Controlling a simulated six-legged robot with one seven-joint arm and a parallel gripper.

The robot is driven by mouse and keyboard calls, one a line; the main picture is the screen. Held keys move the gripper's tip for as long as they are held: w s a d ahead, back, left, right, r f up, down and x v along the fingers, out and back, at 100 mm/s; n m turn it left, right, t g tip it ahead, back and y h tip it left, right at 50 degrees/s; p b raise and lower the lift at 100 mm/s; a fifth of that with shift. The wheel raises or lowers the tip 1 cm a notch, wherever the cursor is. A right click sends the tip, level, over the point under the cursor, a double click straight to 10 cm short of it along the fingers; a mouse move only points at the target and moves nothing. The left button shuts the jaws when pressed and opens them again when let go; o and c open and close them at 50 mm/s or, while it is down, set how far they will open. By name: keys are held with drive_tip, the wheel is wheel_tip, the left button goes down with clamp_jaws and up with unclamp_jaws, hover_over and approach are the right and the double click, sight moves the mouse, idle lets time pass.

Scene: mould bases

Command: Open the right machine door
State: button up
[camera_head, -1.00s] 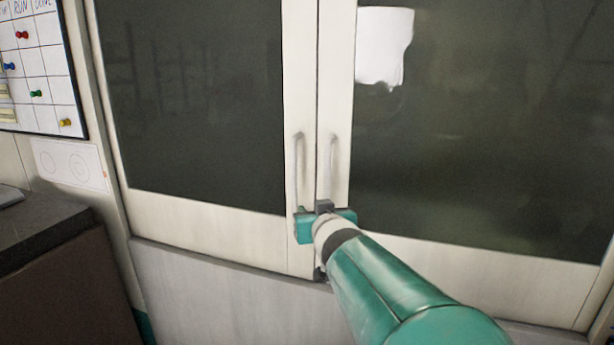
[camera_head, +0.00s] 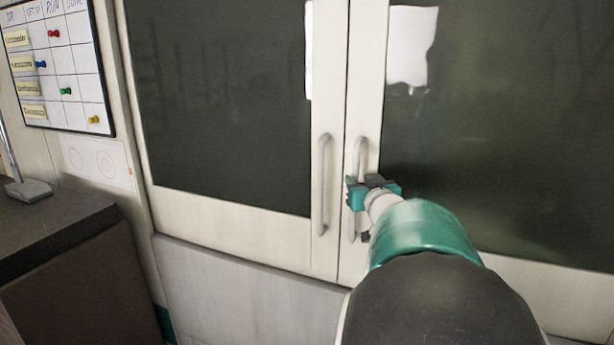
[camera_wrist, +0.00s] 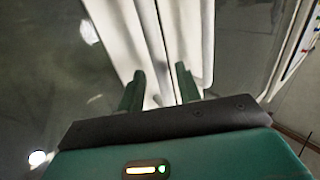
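The right machine door (camera_head: 490,120) is a cream frame around a large dark window and stands shut beside the left door (camera_head: 225,90). Its upright pale handle (camera_head: 361,152) is near its left edge; my gripper covers part of it. My gripper (camera_head: 357,190) is at the middle to lower part of this handle. In the wrist view, its two green fingers (camera_wrist: 158,88) are apart, with cream door frame and a pale piece, perhaps the handle, between them. I cannot tell whether they touch the handle.
The left door's handle (camera_head: 323,185) is close on the left of my gripper. A dark-topped counter (camera_head: 60,225) stands at the left, below a whiteboard chart (camera_head: 60,65). A pale panel (camera_head: 245,295) lies below the doors.

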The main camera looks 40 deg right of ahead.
sight(357, 178)
drive_tip(key=shift+x, duration=1.7)
drive_tip(key=shift+w, duration=0.1)
drive_tip(key=shift+c, duration=0.4)
clamp_jaws()
